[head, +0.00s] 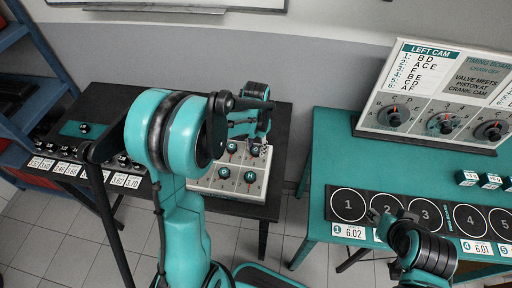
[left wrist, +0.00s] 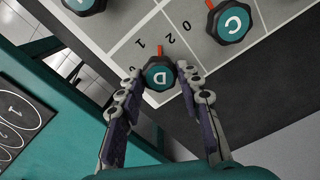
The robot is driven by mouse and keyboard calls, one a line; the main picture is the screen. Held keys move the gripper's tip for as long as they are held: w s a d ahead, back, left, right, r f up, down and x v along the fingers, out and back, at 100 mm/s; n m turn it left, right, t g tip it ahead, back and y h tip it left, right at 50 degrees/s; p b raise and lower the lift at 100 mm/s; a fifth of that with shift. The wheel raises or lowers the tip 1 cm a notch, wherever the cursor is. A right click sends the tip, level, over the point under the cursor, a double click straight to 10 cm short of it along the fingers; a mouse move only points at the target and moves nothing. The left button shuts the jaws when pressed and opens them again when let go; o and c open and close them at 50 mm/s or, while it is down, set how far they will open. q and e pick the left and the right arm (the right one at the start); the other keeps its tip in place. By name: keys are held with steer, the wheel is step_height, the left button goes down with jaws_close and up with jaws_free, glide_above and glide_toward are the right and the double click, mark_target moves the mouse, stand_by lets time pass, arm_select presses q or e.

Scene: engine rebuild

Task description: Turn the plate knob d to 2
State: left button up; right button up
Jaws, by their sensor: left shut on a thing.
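Knob D (left wrist: 159,76) is a teal and black knob with a white letter D and a red pointer, near a corner of the pale plate (left wrist: 130,40). My left gripper (left wrist: 161,82) is shut on knob D, a finger on each side. In the head view my left gripper (head: 262,145) is at the plate's far right corner, and knob D cannot be made out there. My right gripper (head: 385,217) is over the teal table; its jaw opening is unclear.
Knob C (left wrist: 230,20) sits to the right of knob D, and another knob (left wrist: 85,4) is at the upper left. The teal table (head: 330,160) carries a black strip of numbered circles (head: 372,205) and a dial board (head: 440,95). A tiled floor gap separates the tables.

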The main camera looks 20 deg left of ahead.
mark_target(256, 150)
arm_select(q)
steer(key=shift+m, duration=2)
steer(key=o, duration=1.2)
steer(key=shift+c, duration=0.2)
step_height(256, 150, up, 12)
steer(key=shift+s, duration=0.1)
